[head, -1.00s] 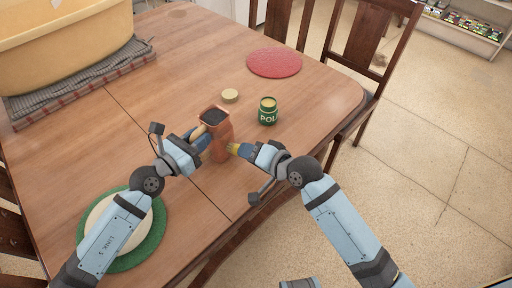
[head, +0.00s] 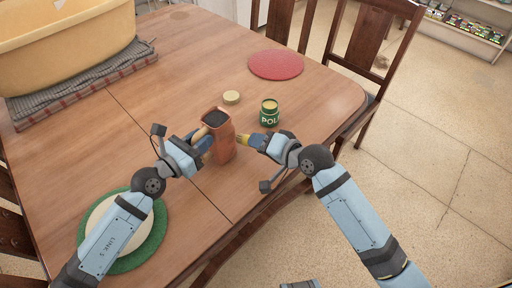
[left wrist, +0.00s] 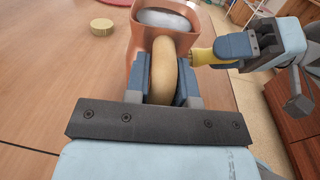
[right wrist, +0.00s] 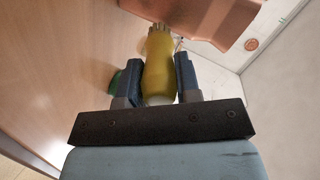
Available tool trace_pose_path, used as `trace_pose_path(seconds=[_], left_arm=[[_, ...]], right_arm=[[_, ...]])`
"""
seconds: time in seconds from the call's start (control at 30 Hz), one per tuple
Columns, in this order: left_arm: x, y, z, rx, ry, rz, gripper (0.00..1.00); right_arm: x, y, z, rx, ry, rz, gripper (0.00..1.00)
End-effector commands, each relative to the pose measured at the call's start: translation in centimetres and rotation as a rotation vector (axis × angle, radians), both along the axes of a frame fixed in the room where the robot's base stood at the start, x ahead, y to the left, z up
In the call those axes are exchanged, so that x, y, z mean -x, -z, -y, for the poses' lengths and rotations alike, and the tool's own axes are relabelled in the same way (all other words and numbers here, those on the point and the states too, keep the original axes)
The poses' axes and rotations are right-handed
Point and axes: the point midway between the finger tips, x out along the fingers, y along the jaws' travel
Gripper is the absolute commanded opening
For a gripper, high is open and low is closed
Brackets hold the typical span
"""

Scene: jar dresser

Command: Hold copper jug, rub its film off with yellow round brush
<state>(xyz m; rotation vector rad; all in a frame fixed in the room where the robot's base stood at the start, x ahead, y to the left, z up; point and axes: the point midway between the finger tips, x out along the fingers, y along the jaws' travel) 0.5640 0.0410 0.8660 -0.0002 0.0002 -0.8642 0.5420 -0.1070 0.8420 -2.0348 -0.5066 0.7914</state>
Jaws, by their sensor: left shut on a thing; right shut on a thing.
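The copper jug (head: 224,150) stands upright over the table, its dark opening facing up. My left gripper (head: 204,143) is shut on its tan handle (left wrist: 163,68), at the jug's left side. My right gripper (head: 256,141) is shut on the yellow round brush (right wrist: 159,70), to the right of the jug. The brush also shows in the left wrist view (left wrist: 203,57); its bristles point at the jug's side. They are very close to it; I cannot tell if they touch. The film cannot be made out clearly on the jug's visible side.
A green polish jar (head: 269,114) and a pale round lid (head: 231,97) stand behind the jug. A red round mat (head: 276,65) lies further back. A green-rimmed mat (head: 120,265) lies under my left arm. A yellow tub (head: 70,50) sits on cloth at the back left.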

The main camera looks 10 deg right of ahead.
Motion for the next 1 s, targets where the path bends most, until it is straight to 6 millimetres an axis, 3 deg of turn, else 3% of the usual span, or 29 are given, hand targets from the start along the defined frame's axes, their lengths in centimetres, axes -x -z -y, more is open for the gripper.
trace_pose_path(seconds=[0.17, 0.6, 1.0], left_arm=[[0.0, 0.0, 0.0, 0.000, 0.000, 0.000, 0.00], [0.0, 0.0, 0.0, 0.000, 0.000, 0.000, 0.00], [0.0, 0.0, 0.0, 0.000, 0.001, 0.000, 0.00]], right_arm=[[0.0, -0.8, -0.1, -0.001, 0.000, 0.001, 0.07], [2.4, -1.2, -2.9, -0.002, 0.000, 0.001, 0.07], [2.7, -1.2, -3.0, -0.001, 0.000, 0.001, 0.07]])
